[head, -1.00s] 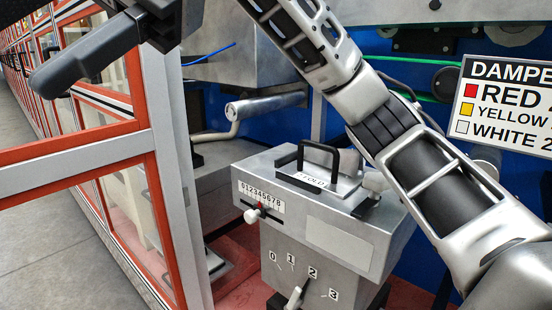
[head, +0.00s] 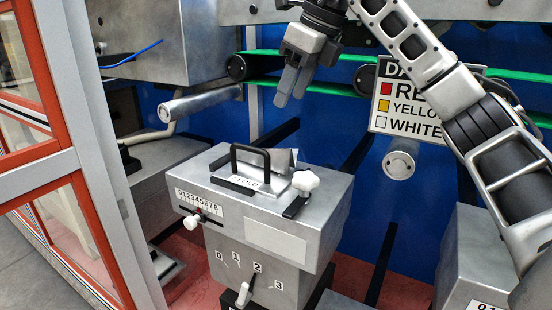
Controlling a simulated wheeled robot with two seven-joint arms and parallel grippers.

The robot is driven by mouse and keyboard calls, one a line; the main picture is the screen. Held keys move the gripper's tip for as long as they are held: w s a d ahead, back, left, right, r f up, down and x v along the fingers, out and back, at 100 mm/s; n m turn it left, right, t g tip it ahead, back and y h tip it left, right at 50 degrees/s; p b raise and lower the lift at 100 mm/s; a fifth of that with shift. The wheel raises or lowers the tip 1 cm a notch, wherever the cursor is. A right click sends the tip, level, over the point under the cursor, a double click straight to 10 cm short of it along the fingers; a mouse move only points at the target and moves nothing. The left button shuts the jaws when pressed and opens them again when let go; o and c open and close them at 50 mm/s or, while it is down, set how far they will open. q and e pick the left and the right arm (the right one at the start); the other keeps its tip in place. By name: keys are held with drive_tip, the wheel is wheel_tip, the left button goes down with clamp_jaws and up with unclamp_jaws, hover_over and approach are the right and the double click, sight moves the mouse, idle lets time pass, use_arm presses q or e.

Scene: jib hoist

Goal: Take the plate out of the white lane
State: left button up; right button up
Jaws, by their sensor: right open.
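A flat metal plate (head: 272,192) with lettering and a black bow handle (head: 251,160) sits at the top of a grey metal box (head: 325,215). A white star knob (head: 305,182) on a dark clamp bar stands at its right end. I cannot tell which lane is the white one. My right gripper (head: 292,95) is open and empty, its grey fingers pointing down, above and behind the box, apart from the handle. My left gripper is not in view.
The box front has a number scale with a white slider knob (head: 192,222) and a lever (head: 243,294) by the 2. A damper sign (head: 400,110), partly hidden by my right arm, hangs behind. A red-framed glass guard (head: 75,160) stands left. Another grey box (head: 475,255) stands right.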

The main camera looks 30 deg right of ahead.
sight(268, 147)
drive_tip(key=x, duration=1.4)
drive_tip(key=shift+w+a+f, duration=0.1)
drive_tip(key=shift+w, duration=0.1)
clamp_jaws()
